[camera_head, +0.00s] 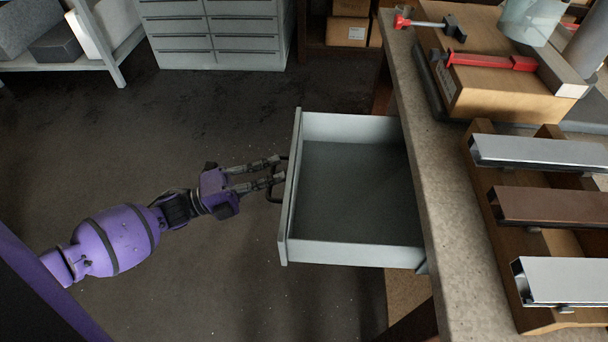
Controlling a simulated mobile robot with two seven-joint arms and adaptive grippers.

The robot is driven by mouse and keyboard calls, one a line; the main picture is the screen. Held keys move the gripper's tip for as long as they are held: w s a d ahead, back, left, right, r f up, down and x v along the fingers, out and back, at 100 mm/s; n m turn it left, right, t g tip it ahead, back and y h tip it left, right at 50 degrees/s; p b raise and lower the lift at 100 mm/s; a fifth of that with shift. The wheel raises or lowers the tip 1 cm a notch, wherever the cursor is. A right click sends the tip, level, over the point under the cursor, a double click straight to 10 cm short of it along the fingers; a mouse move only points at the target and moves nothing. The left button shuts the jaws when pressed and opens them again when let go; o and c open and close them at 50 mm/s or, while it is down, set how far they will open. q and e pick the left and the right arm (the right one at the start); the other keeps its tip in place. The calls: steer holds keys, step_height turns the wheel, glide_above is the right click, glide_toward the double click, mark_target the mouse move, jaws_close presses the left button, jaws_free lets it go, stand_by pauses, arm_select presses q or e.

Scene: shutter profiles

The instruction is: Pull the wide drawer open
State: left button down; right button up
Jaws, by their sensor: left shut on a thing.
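The wide drawer (360,253) is a pale grey box that sticks out to the left from under the workbench. It stands well open and its dark floor looks empty. Its front panel (290,190) faces left and carries a dark handle (273,198). My left gripper (279,172) comes in from the left, with its fingers at the handle, and is shut on it. The fingertips partly hide the handle. My right gripper is not in view.
The workbench (432,200) runs down the right side. On it are a wooden rack with several metal profiles (550,152), a cardboard box (490,95) and red clamps (490,61). A grey drawer cabinet (215,35) stands at the back. The floor (190,120) around my left arm is clear.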

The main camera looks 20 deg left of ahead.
arm_select(q)
steer(key=shift+s+a, duration=0.2)
steer(key=shift+a, duration=0.5)
steer(key=shift+s+a, duration=0.2)
steer(key=shift+a, duration=0.45)
steer(key=c, duration=1.8)
jaws_free()
steer(key=shift+c, duration=0.2)
steer(key=v, duration=1.2)
